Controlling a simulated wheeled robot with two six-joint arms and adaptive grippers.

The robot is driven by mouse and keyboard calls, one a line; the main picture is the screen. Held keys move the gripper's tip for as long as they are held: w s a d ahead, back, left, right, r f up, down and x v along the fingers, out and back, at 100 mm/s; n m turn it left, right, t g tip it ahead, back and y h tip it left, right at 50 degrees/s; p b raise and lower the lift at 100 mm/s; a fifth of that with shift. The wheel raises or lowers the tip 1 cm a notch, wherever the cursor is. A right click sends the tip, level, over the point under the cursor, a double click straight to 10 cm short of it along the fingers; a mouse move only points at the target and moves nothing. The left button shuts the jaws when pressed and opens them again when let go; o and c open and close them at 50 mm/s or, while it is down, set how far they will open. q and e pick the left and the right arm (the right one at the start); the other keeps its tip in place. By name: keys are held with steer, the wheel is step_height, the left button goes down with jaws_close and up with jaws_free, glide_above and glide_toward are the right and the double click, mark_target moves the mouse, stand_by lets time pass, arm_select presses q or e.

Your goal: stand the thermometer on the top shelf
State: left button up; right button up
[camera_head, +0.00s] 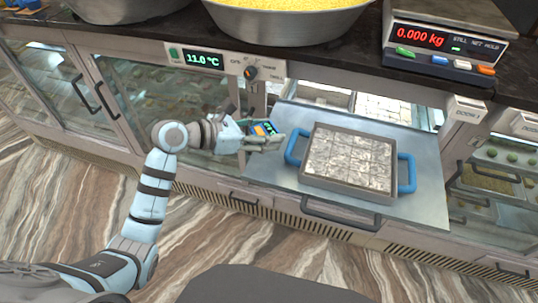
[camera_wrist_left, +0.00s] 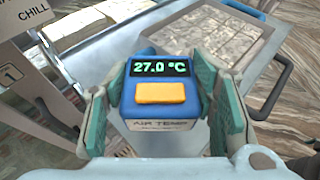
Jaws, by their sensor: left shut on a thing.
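The thermometer is a small blue block with a yellow button and a green display reading 27.0 °C. It fills the middle of the left wrist view (camera_wrist_left: 160,93) and shows small in the head view (camera_head: 264,129). My left gripper (camera_head: 262,139) is shut on it, with teal finger pads on both its sides. The gripper holds it in front of the counter, by the left edge of a pulled-out metal shelf (camera_head: 424,194). From these views I cannot tell which shelf counts as the top one. My right gripper is not in view.
A grey tray (camera_head: 308,178) with blue handles and silvery square sweets sits on the pulled-out shelf. The counter's control panel (camera_head: 239,66) reads 11.0 °C. A scale (camera_head: 446,41) and a bowl of yellow grains (camera_head: 287,24) stand on the countertop. Closed glass doors (camera_head: 160,95) are at left.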

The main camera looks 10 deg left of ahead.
mark_target(266, 162)
arm_select(q)
step_height(266, 162, down, 8)
steer(key=shift+d+b, duration=0.1)
steer(key=shift+b, duration=0.7)
steer(key=o, duration=1.2)
steer(key=shift+f, duration=0.1)
steer(key=p+v, duration=0.1)
steer(key=v, duration=1.1)
steer(key=shift+s, duration=0.1)
